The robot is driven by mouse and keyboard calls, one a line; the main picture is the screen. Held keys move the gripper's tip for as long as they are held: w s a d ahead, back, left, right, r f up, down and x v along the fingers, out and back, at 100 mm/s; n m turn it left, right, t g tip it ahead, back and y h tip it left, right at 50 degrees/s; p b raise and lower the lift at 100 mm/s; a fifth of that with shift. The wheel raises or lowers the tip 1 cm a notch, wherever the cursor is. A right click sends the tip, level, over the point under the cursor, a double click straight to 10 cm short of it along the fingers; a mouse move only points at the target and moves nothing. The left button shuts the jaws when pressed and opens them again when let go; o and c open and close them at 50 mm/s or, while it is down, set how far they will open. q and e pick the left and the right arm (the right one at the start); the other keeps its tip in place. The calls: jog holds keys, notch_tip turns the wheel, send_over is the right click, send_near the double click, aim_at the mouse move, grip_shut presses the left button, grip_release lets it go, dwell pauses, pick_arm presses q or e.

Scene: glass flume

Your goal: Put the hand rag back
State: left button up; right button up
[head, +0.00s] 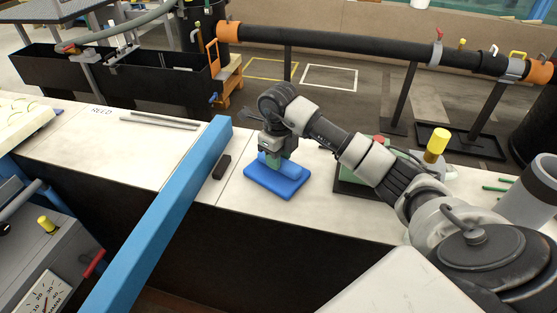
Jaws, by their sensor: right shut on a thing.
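The hand rag (275,182) is a blue folded cloth lying on the pale bench top in the middle of the head view. My right gripper (277,160) points down at it from above and is shut on the rag's raised upper part. The fingertips are partly hidden by the cloth. The rag seems to rest on the bench or just over it; I cannot tell which. My left gripper is not in view.
A small black block (222,167) lies left of the rag. A blue beam (165,213) crosses the bench further left. A green box with a red top (377,150) stands to the right. Thin grey rods (160,121) lie at left. The bench's front edge is close below the rag.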

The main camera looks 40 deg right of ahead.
jog(key=shift+f, duration=0.1)
jog(key=o, duration=0.8)
notch_tip(320, 180, up, 12)
jog(key=p, duration=0.8)
jog(key=shift+r, duration=0.25)
